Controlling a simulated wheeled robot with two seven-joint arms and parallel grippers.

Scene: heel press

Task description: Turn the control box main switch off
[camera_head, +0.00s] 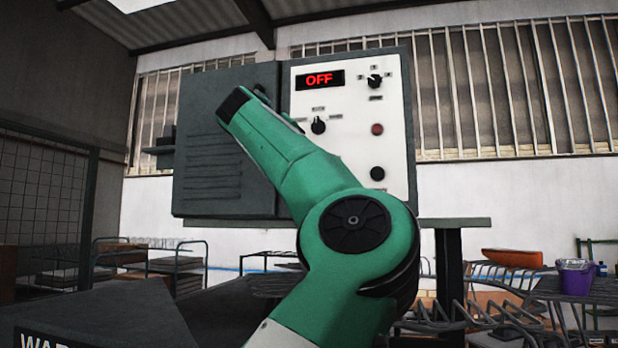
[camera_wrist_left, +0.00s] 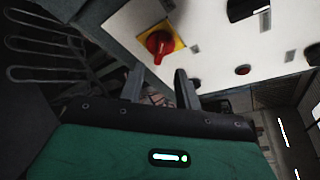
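The control box has a white front panel (camera_head: 345,165) and a grey louvred door or side (camera_head: 215,150) to its left. Its display (camera_head: 320,79) reads OFF in red. In the left wrist view a red rotary switch (camera_wrist_left: 158,43) sits on a yellow plate near the panel's edge. My left gripper (camera_wrist_left: 160,70) is open, its two fingers apart and empty. The switch lies just beyond the fingertips, roughly between them; I see no clear contact. In the head view my green left arm covers part of the panel; the red switch and gripper fingers are not visible there. My right gripper is not in view.
The panel also bears an upper knob (camera_head: 375,81), a middle knob (camera_head: 318,125), a red button (camera_head: 377,129) and a black round fitting (camera_head: 377,173). Metal racks (camera_head: 150,262) stand behind at left. A purple bucket (camera_head: 575,277) stands at right.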

